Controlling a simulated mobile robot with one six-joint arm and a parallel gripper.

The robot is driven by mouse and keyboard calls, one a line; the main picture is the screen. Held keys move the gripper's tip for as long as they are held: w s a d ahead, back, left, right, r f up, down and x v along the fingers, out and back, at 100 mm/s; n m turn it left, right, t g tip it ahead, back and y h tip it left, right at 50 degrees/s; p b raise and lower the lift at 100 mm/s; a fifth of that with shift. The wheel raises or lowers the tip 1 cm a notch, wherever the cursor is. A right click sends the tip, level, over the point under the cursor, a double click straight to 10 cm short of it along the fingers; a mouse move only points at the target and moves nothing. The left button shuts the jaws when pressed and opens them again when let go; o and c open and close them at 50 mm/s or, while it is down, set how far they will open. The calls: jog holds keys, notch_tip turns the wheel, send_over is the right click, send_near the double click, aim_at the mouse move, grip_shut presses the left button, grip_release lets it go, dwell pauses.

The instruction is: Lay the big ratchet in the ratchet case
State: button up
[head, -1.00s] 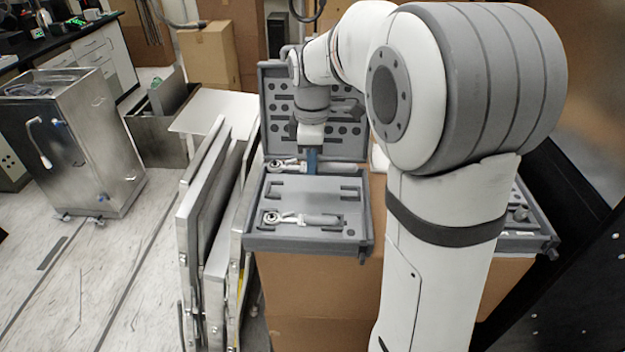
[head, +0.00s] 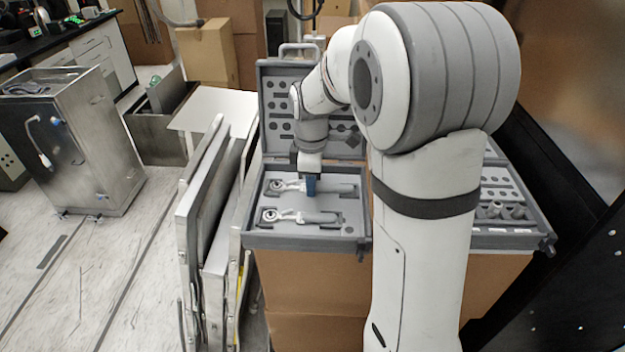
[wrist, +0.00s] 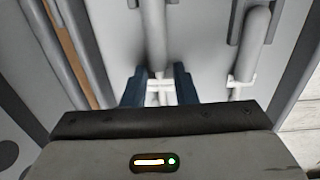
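The ratchet case (head: 252,207) lies open on a cardboard box, its lid upright behind. The big ratchet (head: 335,188) is over the rear recess of the tray, low and level. I cannot tell whether it fully rests there. My gripper (head: 311,193) points down at its middle. In the wrist view, the blue fingers of my gripper (wrist: 160,90) stand close on both sides of the ratchet's pale collar, with the big ratchet (wrist: 154,35) running away between them. A second ratchet (head: 318,218) lies in the front recess and also shows in the wrist view (wrist: 254,40).
To the right, partly behind my arm, is another open case (head: 510,230) with sockets. Metal panels (head: 205,215) stand close on the left. A steel cabinet (head: 85,140) stands farther left on open floor. A dark frame is at the right.

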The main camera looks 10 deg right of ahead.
jog(key=shift+o, duration=1.4)
notch_tip(320, 180, up, 11)
jog(key=s+f+m+t, duration=0.1)
jog(key=s+m, duration=0.3)
jog(key=s, duration=0.3)
jog(key=s+f+m, duration=0.2)
jog(key=s+m, duration=0.3)
jog(key=s, duration=0.2)
jog(key=s+f+m+t, duration=0.1)
jog(key=s+f+m, duration=0.1)
jog(key=s+m, duration=0.3)
jog(key=shift+s+d+f+t, duration=0.15)
jog(key=shift+s+t, duration=0.15)
jog(key=shift+s, duration=0.9)
jog(key=shift+c, duration=0.2)
